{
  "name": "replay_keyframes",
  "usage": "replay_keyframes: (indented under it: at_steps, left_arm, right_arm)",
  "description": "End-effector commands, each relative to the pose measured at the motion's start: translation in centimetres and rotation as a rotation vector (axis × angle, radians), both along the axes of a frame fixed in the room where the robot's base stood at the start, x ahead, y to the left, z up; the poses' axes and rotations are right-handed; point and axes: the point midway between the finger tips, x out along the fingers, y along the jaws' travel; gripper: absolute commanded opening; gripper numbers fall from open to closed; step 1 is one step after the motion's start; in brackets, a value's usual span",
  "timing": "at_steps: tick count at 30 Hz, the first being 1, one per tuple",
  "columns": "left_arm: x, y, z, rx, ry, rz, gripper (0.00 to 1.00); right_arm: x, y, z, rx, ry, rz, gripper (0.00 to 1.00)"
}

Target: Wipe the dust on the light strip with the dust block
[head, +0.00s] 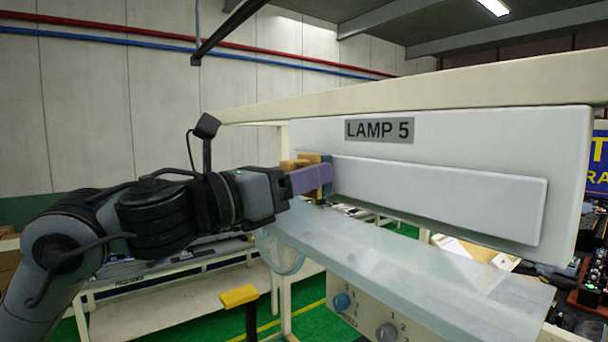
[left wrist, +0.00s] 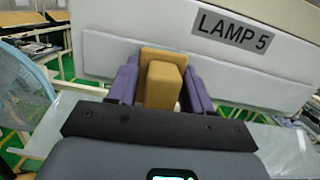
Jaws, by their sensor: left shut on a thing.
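The light strip (head: 440,195) is a long white bar on a white panel (head: 490,140) labelled LAMP 5. I cannot make out dust on it. My left gripper (head: 312,181), with purple fingers, is at the strip's left end. It is shut on the dust block (head: 300,163), a tan block with a dark blue face towards the strip. In the left wrist view, the dust block (left wrist: 163,82) sits between both fingers and hides what lies behind it. The block's face is at or very near the strip's left end; I cannot tell whether they touch. My right gripper is not in view.
A pale translucent shelf (head: 400,255) juts out below the strip, with a knob box (head: 365,315) under it. A round fan guard (head: 285,252) is below my left gripper. A yellow-topped post (head: 239,296) stands lower left. The space in front of the strip is clear.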

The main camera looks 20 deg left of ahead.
Motion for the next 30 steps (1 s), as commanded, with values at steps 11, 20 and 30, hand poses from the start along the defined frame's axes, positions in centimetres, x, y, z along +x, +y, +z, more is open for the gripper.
replay_keyframes:
  at_steps: [11, 20, 30]
  left_arm:
    - [-2.2, 1.6, 0.0, 0.000, -0.003, 0.001, 0.17]
    - [-4.5, 3.1, 0.1, -0.001, -0.005, 0.000, 0.17]
    - [-5.0, 3.5, 0.1, 0.000, -0.002, -0.001, 0.17]
  right_arm:
    - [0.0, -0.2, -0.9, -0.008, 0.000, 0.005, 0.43]
    - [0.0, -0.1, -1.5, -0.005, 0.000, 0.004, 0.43]
    - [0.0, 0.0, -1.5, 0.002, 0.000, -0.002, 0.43]
